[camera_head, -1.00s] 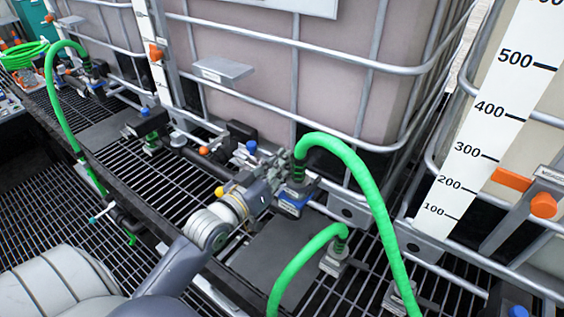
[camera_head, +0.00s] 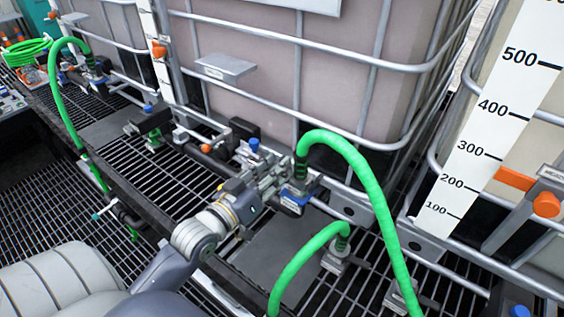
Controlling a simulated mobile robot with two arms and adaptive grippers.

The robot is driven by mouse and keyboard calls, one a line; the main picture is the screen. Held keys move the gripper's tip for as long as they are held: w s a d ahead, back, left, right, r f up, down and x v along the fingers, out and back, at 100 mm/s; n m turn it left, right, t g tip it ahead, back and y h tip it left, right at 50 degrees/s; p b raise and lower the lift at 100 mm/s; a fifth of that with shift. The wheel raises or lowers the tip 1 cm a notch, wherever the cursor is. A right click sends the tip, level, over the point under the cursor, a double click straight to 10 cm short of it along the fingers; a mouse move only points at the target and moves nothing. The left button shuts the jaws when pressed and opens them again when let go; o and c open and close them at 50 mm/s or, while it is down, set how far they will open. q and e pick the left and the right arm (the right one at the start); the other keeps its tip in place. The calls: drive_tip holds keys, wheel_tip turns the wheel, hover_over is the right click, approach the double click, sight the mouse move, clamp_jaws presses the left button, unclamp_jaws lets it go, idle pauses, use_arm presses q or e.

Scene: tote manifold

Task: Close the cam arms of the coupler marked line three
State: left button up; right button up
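A coupler with a blue body (camera_head: 296,199) sits at the foot of the middle tank, and a green hose (camera_head: 345,152) rises from its top. I cannot read a line marking on it, and its cam arms are too small and partly covered to tell. My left gripper (camera_head: 280,172) reaches in from the lower left, its fingers close beside the coupler's left side. Whether the fingers touch it, or are open or shut, I cannot tell. My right gripper is out of view.
Caged tanks (camera_head: 280,80) stand behind. A second green hose (camera_head: 305,262) meets a grey fitting (camera_head: 337,255) at front right. A blue-capped valve (camera_head: 254,146) and orange-tipped handle (camera_head: 206,148) lie behind the gripper. Dark grating (camera_head: 150,195) spans the deck.

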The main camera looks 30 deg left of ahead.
use_arm(q)
drive_tip(key=shift+s+a, duration=0.2)
drive_tip(key=shift+s, duration=0.95)
drive_tip(key=shift+s+a, duration=0.15)
drive_tip(key=shift+s, duration=0.95)
drive_tip(key=shift+f, duration=0.1)
